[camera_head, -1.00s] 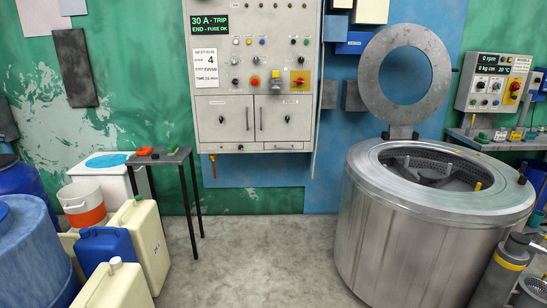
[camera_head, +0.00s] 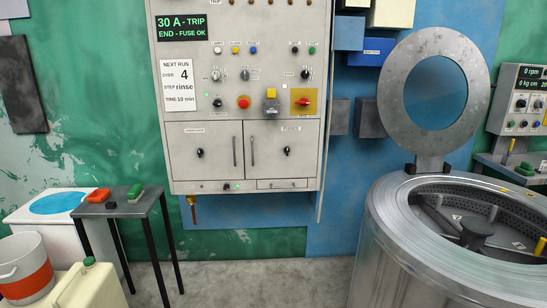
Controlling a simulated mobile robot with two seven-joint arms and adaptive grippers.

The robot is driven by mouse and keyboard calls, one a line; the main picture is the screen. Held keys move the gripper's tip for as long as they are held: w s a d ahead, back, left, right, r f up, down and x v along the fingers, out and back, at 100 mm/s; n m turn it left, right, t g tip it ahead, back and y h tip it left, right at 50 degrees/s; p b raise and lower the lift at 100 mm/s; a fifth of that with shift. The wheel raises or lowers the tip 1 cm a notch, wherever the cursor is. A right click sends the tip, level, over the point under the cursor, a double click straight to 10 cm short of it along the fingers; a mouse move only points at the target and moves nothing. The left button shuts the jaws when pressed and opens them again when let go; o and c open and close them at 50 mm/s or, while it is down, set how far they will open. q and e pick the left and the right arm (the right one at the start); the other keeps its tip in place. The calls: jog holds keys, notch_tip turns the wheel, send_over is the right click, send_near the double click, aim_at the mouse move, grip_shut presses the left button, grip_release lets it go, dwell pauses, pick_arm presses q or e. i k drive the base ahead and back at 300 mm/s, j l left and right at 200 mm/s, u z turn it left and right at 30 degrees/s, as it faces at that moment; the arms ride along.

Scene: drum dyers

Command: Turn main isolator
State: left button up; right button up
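A grey control cabinet (camera_head: 218,112) hangs on the wall ahead. On its right side a red rotary handle (camera_head: 303,101) sits on a yellow plate, which looks like the main isolator; its label is too small to read. The handle appears roughly level. Neither of my grippers is in view.
A large steel drum (camera_head: 400,240) with its round lid (camera_head: 475,90) raised stands at the right. A small dark table (camera_head: 120,207) stands at the left, near a white bucket (camera_head: 22,268) and a cream canister (camera_head: 88,288). Floor shows between table and drum.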

aim_at(303, 101)
jog(key=i+j, duration=0.1)
jog(key=i, duration=1.35)
jog(key=l+z, duration=0.05)
jog(key=l, duration=0.05)
